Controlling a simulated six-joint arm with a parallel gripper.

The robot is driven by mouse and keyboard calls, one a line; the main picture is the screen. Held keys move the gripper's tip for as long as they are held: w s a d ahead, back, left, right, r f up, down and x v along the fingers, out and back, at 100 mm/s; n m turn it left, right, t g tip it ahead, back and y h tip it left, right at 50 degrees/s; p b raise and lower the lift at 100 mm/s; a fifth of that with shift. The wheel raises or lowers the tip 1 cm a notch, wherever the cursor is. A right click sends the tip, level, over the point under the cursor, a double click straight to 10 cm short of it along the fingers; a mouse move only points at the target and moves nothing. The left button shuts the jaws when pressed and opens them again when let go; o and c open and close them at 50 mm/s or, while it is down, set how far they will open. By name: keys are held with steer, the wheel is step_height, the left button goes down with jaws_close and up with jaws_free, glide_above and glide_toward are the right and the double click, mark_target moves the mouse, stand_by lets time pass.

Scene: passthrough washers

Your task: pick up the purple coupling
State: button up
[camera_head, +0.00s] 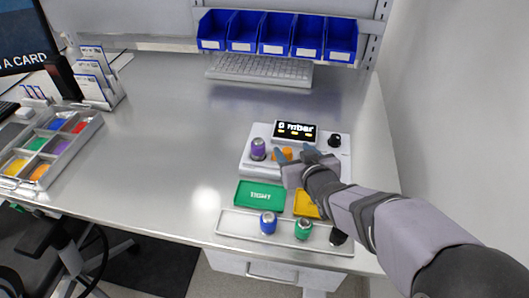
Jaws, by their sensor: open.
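The purple coupling (258,149) stands upright on the left part of a white device (251,166) with a small dark display. My gripper (288,155) is just right of the coupling, over the device, and appears apart from it. It is open. An orange piece (280,154) shows between the coupling and my gripper, partly hidden by it.
In front lie a green tray (246,194) and a yellow tray (303,209), partly covered by my arm. A white strip tray (240,224) holds a blue coupling (268,222) and a green coupling (303,229). A keyboard (260,69) and blue bins (276,36) are behind.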

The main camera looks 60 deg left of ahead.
mark_target(260, 146)
steer(key=shift+n+g+y, duration=0.6)
steer(key=shift+n+g, duration=0.2)
steer(key=s+a, duration=0.1)
steer(key=s, duration=0.1)
steer(key=s+a, duration=0.1)
steer(key=s, duration=0.1)
steer(key=s+a, duration=0.1)
steer(key=s, duration=0.1)
steer(key=shift+s+a+f, duration=0.15)
steer(key=shift+a, duration=0.1)
steer(key=shift+p+x, duration=0.4)
steer(key=shift+x, duration=0.7)
steer(key=shift+p+x, duration=1.3)
steer(key=shift+x, duration=1.25)
steer(key=c, duration=1.3)
step_height(260, 146, up, 10)
steer(key=shift+r+b, duration=0.1)
steer(key=shift+b, duration=0.5)
